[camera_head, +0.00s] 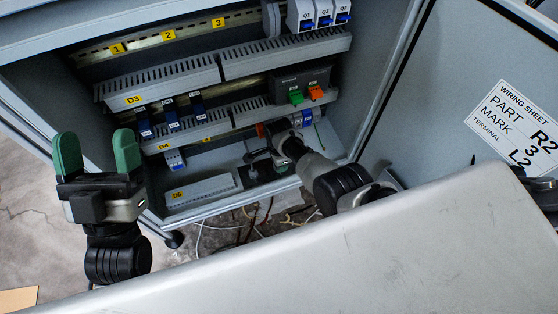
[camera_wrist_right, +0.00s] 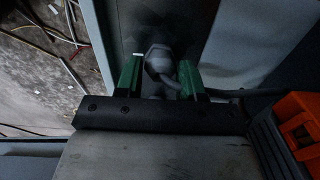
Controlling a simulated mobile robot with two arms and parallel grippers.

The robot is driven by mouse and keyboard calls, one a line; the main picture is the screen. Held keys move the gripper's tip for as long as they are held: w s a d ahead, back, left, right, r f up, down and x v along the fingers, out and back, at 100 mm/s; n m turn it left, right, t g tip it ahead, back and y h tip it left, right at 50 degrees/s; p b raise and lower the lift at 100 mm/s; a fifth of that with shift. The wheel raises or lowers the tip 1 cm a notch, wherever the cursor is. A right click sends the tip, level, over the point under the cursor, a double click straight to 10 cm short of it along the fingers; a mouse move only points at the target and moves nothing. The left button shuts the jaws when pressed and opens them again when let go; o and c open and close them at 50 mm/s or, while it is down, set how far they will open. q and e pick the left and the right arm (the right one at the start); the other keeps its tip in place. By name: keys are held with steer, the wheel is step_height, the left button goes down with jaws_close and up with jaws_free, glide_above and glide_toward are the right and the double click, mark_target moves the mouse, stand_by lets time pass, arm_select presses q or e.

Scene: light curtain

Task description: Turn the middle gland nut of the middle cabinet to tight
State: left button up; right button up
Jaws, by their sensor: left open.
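A grey gland nut (camera_wrist_right: 160,62) with a cable curving from it stands between the green fingers of my right gripper (camera_wrist_right: 160,78) in the right wrist view. The fingers lie close on both sides; whether they touch it is unclear. In the head view my right arm reaches into the cabinet (camera_head: 345,100) low down, by a dark plate (camera_head: 266,171) on its floor. Small grey glands (camera_head: 252,173) show there, partly hidden by my arm; I cannot tell which is the middle one. My left gripper (camera_head: 97,155) is open and empty, in front of the cabinet's left side.
Grey slotted ducts (camera_head: 200,190) and rails with blue, green and orange parts (camera_head: 315,92) fill the cabinet above. Loose cables (camera_head: 250,222) hang below its front edge. The open door (camera_head: 440,90) with a wiring sheet (camera_head: 512,125) stands on the right.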

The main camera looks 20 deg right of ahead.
steer(key=shift+o, duration=1.3)
steer(key=shift+r, duration=0.15)
step_height(320, 180, up, 3)
steer(key=shift+f+p, duration=0.2)
steer(key=shift+p, duration=0.95)
arm_select(q)
steer(key=w+a+f+g+y+p, duration=0.1)
steer(key=w+f+g+y+p, duration=0.2)
steer(key=f+g, duration=0.7)
arm_select(e)
step_height(320, 180, up, 2)
steer(key=shift+r+b, duration=0.2)
steer(key=shift+b, duration=0.45)
step_height(320, 180, up, 2)
steer(key=shift+r+p, duration=0.25)
steer(key=shift+p, duration=0.6)
arm_select(q)
steer(key=s+a+f+g+y+p, duration=0.1)
steer(key=s+a+f+g+y, duration=0.2)
steer(key=s+f+g, duration=0.5)
steer(key=shift+s+a+f+n+g+y+p, duration=0.15)
steer(key=shift+s+a+n+g+y+p, duration=0.2)
steer(key=shift+a+g, duration=0.3)
arm_select(e)
steer(key=shift+r, duration=1.5)
